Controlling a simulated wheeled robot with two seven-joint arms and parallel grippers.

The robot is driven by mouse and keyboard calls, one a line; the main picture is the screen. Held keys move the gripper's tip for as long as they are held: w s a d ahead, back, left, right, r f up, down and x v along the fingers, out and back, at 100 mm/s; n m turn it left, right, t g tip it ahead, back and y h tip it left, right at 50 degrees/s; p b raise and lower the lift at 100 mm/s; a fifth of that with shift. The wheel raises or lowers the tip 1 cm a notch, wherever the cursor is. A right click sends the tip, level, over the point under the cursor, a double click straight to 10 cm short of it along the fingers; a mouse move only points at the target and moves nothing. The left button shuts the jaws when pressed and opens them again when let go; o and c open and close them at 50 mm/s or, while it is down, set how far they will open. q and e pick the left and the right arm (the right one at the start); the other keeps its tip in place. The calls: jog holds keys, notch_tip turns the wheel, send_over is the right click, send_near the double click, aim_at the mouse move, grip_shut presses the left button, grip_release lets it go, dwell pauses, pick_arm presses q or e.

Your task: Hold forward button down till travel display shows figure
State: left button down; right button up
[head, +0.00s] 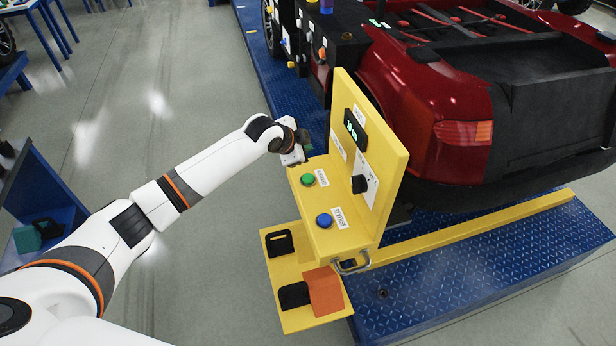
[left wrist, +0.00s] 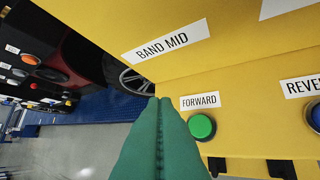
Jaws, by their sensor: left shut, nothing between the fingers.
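The green forward button (head: 307,180) is on the sloping ledge of the yellow control panel (head: 397,160), beside its FORWARD label. The green button also shows in the left wrist view (left wrist: 201,126). A small dark display (head: 355,129) on the upright board shows green characters, too small to read surely. My left gripper (head: 306,142) is shut and empty at the far end of the ledge. My right gripper is not in view.
A blue REVERSE button (head: 323,220) is nearer on the same ledge. A dark knob (head: 359,184) is on the upright board. Below the ledge, a yellow shelf holds an orange block (head: 323,291) and black holders. A red car (head: 430,110) stands behind the panel.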

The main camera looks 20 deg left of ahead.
pick_arm(q)
jog(key=shift+s+d, duration=0.1)
jog(key=b, duration=0.7)
send_over(306, 180)
notch_tip(306, 180, down, 7)
jog(key=shift+s+r, duration=0.1)
jog(key=shift+f, duration=0.95)
jog(key=shift+f+b, duration=0.15)
jog(key=shift+b, duration=0.15)
dwell(0.5)
jog(key=shift+f, duration=0.3)
